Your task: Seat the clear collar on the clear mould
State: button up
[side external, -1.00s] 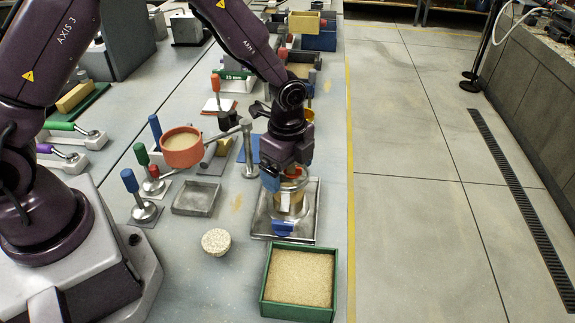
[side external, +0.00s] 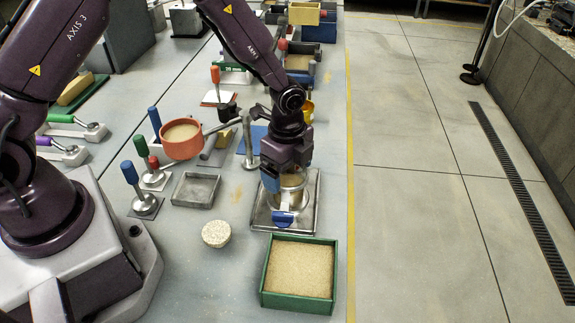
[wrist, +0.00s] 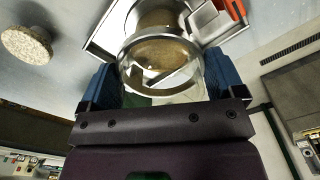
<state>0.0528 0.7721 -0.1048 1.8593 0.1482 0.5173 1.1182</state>
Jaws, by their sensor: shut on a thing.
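My gripper (side external: 284,180) is above the metal base plate (side external: 307,219), pointing down. In the wrist view its blue fingers (wrist: 160,84) are shut on the clear collar (wrist: 190,92), a transparent ring between them. The clear mould (wrist: 127,22) stands upright on the plate, directly below the collar, with tan material showing inside. It also shows under my gripper in the side view (side external: 288,201). The collar overlaps the mould's top in the wrist view. I cannot tell whether they touch, because the fingers and clear walls hide the join.
A green box of sand (side external: 300,271) stands in front of the plate. A round speckled disc (side external: 216,234), an empty grey tray (side external: 195,188) and an orange-red pan (side external: 182,139) are to the left. The table's yellow-marked edge is close on the right.

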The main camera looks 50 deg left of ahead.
jog(key=shift+f, duration=0.9)
jog(key=o, duration=0.7)
notch_tip(320, 180, up, 13)
jog(key=shift+f, duration=0.1)
jog(key=s+a+r+n+t, duration=0.1)
jog(key=s+r+n+t, duration=0.1)
jog(key=s+r+n, duration=0.3)
jog(key=s+a+r+n+t, duration=0.1)
jog(key=s+a+r+n, duration=0.1)
jog(key=s+r+n, duration=0.3)
jog(key=s+a+r+n+t, duration=0.2)
jog(key=s+r+n, duration=0.3)
jog(key=s, duration=0.5)
jog(key=shift+a+r+n+t, duration=0.15)
jog(key=shift+r+n, duration=0.05)
jog(key=shift+r, duration=0.4)
jog(key=shift+a+r+n+t, duration=0.1)
jog(key=shift+r+n+t, duration=0.1)
jog(key=shift+r, duration=0.35)
